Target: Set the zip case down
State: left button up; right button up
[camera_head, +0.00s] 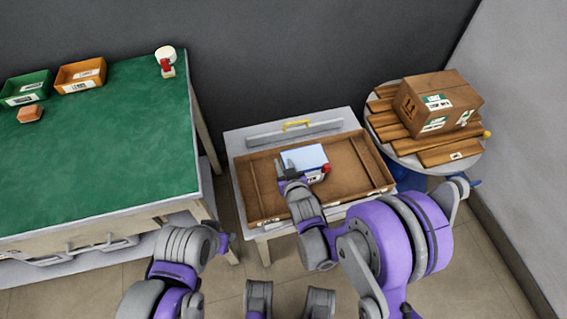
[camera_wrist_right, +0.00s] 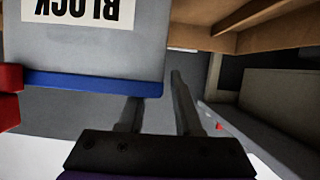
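A pale grey-blue case (camera_head: 304,158) lies in the open wooden tray on the small table, with a red part at its right side. I take it for the zip case. In the right wrist view the case (camera_wrist_right: 95,45) shows a white label reading BLOCK and a blue lower edge. My right gripper (camera_head: 286,167) is at the case's left end. Its fingers (camera_wrist_right: 158,105) stand apart with a clear gap; the case's corner hides one fingertip, and contact cannot be told. My left gripper (camera_head: 226,241) is low beside the green table, its fingers too unclear to judge.
The wooden tray (camera_head: 262,192) has low walls and a divider, with bare room around the case. A round table at right holds planks (camera_head: 452,151) and a carton (camera_head: 437,99). The green table (camera_head: 110,150) at left carries two bins and small items.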

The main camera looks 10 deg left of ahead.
jog(key=shift+r, duration=0.1)
jog(key=shift+s+r, duration=0.1)
jog(key=shift+r, duration=0.05)
jog(key=s+d+r+m+g+h, duration=0.2)
jog(key=s+d+r+g, duration=0.2)
jog(key=s+d, duration=0.8)
jog(key=s+d+r+m+g+h+p, duration=0.1)
jog(key=s+d+r, duration=0.4)
jog(key=s+d, duration=0.7)
jog(key=s+m+g+h, duration=0.1)
jog(key=s+g+h, duration=0.1)
jog(key=s, duration=0.1)
jog(key=shift+r+m+g, duration=0.35)
jog(key=shift+m+g, duration=0.05)
jog(key=shift+s, duration=0.1)
